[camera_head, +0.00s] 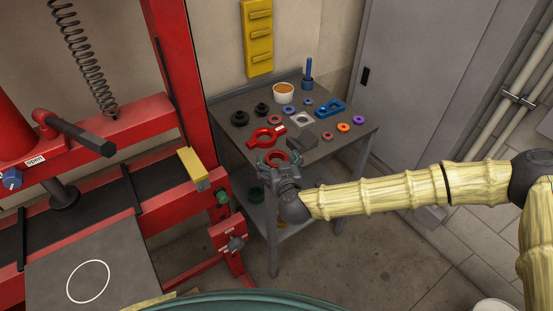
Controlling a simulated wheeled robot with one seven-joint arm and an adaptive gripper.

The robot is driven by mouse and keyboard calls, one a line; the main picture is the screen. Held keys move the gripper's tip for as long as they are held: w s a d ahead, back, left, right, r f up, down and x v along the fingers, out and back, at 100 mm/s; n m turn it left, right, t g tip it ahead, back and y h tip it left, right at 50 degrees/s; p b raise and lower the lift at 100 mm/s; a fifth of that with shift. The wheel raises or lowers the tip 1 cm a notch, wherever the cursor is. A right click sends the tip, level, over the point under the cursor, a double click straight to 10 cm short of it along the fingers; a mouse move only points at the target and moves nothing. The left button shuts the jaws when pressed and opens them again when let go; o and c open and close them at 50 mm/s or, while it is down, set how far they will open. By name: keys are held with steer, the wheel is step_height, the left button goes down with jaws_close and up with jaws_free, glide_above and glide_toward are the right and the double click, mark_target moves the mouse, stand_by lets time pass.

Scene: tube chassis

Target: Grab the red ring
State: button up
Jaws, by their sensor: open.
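My gripper (277,158) is open over the near edge of the grey work table. A red ring-like piece (281,155) shows between its fingers, partly hidden by them. I cannot tell whether the fingers touch it. A larger red ring-shaped part with side arms (259,131) lies flat on the table just beyond the gripper. Small reddish rings lie farther back (274,119) and to the right (328,135).
The table (236,146) also holds black round parts (240,118), a white cup (283,93), a blue bracket (330,107), a grey block (301,139) and an orange ring (344,127). A red press frame (178,85) stands left; a grey cabinet (425,75) stands behind right.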

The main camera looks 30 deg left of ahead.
steer(key=c, duration=1.2)
steer(key=shift+c, duration=0.2)
